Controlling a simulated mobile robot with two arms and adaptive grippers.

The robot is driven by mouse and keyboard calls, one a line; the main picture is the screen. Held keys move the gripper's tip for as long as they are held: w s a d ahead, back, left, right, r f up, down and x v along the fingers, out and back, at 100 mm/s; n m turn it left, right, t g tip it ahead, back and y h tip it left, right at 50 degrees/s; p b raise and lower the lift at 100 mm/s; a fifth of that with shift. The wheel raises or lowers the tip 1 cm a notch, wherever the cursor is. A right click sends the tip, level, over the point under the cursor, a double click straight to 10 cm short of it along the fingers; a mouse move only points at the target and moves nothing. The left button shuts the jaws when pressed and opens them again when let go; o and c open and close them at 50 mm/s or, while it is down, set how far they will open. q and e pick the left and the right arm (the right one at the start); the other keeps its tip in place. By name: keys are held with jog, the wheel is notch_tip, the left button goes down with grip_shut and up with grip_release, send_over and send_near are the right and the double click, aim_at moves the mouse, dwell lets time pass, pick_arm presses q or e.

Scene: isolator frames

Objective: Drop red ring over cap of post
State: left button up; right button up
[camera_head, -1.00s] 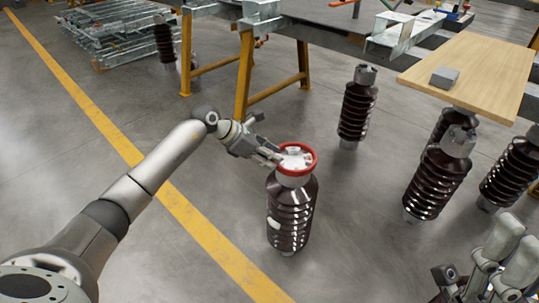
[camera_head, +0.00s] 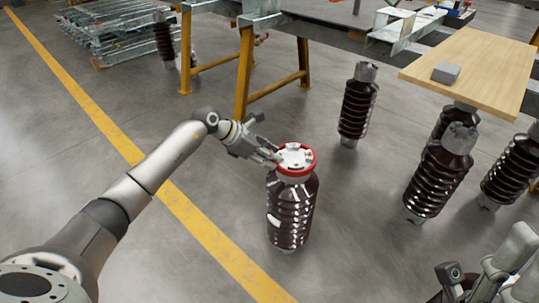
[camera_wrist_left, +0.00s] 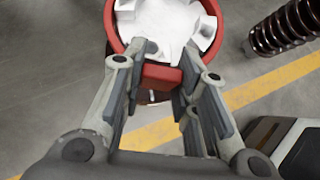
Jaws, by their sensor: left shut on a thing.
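The red ring (camera_head: 312,167) is around the pale cap (camera_head: 295,156) of the brown ribbed post (camera_head: 291,212) in the head view. My left gripper (camera_head: 274,157) reaches in from the left at the ring's near-left side. In the left wrist view my left gripper (camera_wrist_left: 158,90) is shut on a red block-like tab of the ring (camera_wrist_left: 113,38), with the white cap (camera_wrist_left: 165,25) inside the ring. How far down the cap the ring sits is hard to tell. My right gripper (camera_head: 480,285) is partly in view at the lower right, and its fingertips are unclear.
Several other brown ribbed posts (camera_head: 358,105) stand at the right. A wooden board (camera_head: 480,65) with a grey block (camera_head: 446,73) rests above some of them. A yellow-legged trestle (camera_head: 244,75) stands behind. The floor around the capped post is clear.

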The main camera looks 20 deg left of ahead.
pick_arm(q)
jog(key=shift+f, duration=0.4)
jog(key=o, duration=1.1)
jog(key=v, duration=1.2)
